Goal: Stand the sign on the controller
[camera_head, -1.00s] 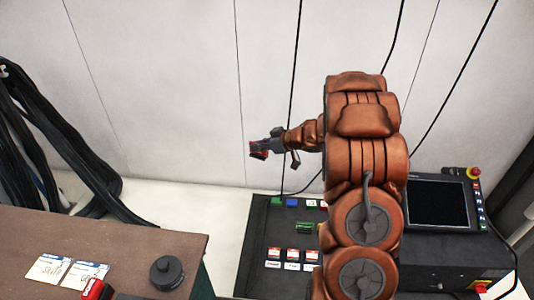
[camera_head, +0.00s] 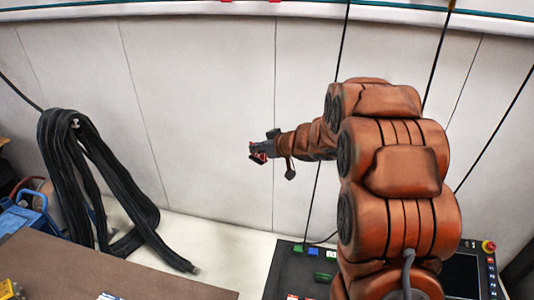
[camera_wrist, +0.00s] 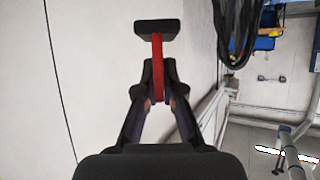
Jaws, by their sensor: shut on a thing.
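My gripper (camera_wrist: 158,92) is shut on the sign (camera_wrist: 157,58), a thin red plate seen edge-on in the wrist view, with a black bar-shaped foot at its far end. In the head view my gripper (camera_head: 262,152) is up in the air at mid-picture, in front of the pale wall, and the sign shows only as a small dark and red patch. The controller, a dark cabinet (camera_head: 284,272) with coloured buttons and a screen, is at the lower right, below my gripper. My arm hides much of it, and the picture's bottom edge cuts it off.
A brown table (camera_head: 130,275) is at the lower left. Thick black hoses (camera_head: 75,190) hang by the wall. A blue crate (camera_head: 25,215) stands at the left edge. Thin black cables run down the wall behind my arm. The air around my gripper is clear.

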